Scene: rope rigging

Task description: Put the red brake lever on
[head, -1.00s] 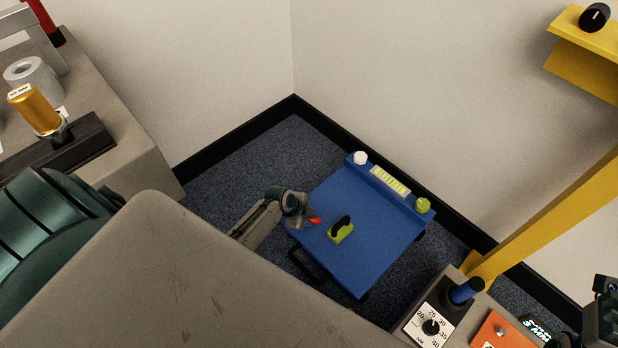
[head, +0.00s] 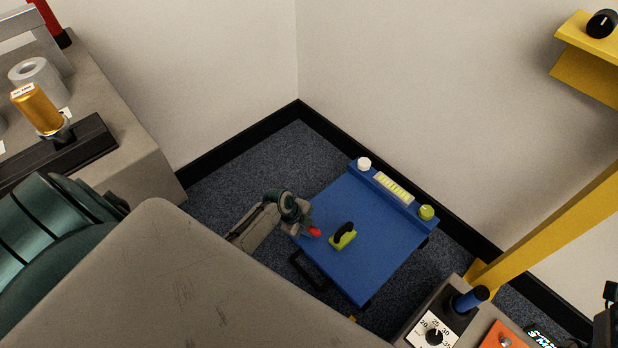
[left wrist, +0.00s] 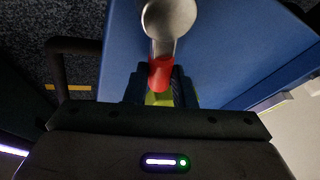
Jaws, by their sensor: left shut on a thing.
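The red brake lever (head: 314,232) shows as a small red piece at the left edge of the blue platform (head: 365,270). My left gripper (head: 308,230) reaches it from the left; its jaws are tiny in the head view. In the left wrist view the fingers (left wrist: 162,92) are shut on the red part of the lever (left wrist: 160,72). A grey rod with a round grey end (left wrist: 170,18) lines up with the red part. How the lever joins the platform is hidden. My right gripper is not in view.
A lime block with a black top (head: 343,237) stands on the platform, right of the lever. A black loop handle (head: 307,270) is at its near left edge. White and lime knobs flank a lit yellow panel at its back. Black-skirted walls stand close behind.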

